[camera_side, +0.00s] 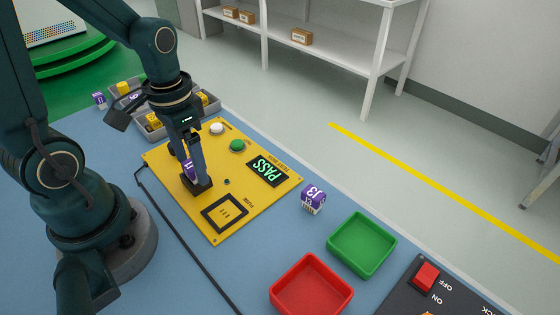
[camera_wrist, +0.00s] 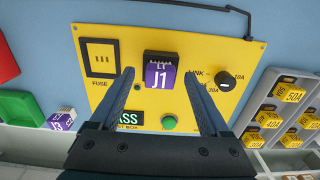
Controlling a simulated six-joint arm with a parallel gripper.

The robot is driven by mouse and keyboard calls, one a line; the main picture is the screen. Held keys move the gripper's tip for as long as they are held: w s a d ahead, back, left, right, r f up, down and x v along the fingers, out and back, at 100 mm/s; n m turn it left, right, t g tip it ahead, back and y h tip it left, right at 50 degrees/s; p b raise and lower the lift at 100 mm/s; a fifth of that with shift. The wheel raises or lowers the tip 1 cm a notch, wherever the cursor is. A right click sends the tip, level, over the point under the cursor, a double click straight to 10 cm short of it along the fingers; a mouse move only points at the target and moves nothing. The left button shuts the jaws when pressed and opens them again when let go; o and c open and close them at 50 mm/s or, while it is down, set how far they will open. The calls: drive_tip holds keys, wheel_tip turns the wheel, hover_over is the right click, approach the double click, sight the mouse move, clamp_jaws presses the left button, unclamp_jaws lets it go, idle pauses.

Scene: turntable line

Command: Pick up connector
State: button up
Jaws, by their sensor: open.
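A purple connector marked J1 (camera_wrist: 159,76) sits in a black socket on the yellow test panel (camera_wrist: 200,45). In the side view the connector (camera_side: 188,169) shows partly behind my fingers. My gripper (camera_side: 197,174) is open and points down at the socket. In the wrist view its two fingers (camera_wrist: 157,90) stand apart, one on each side of the connector, with visible gaps. A second purple connector marked J3 (camera_side: 312,200) lies on the blue table right of the panel. It also shows in the wrist view (camera_wrist: 62,120). The panel display (camera_side: 266,170) reads PASS.
A green tray (camera_side: 361,246) and a red tray (camera_side: 311,288) stand right of the panel, both empty. A grey bin (camera_wrist: 283,112) holds several yellow fuses. Another purple connector (camera_side: 99,99) stands near it. The panel carries a knob (camera_wrist: 225,80) and a green button (camera_wrist: 169,122).

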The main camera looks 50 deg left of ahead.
drive_tip(key=shift+c, duration=0.3)
clamp_jaws()
drive_tip(key=shift+r, duration=0.1)
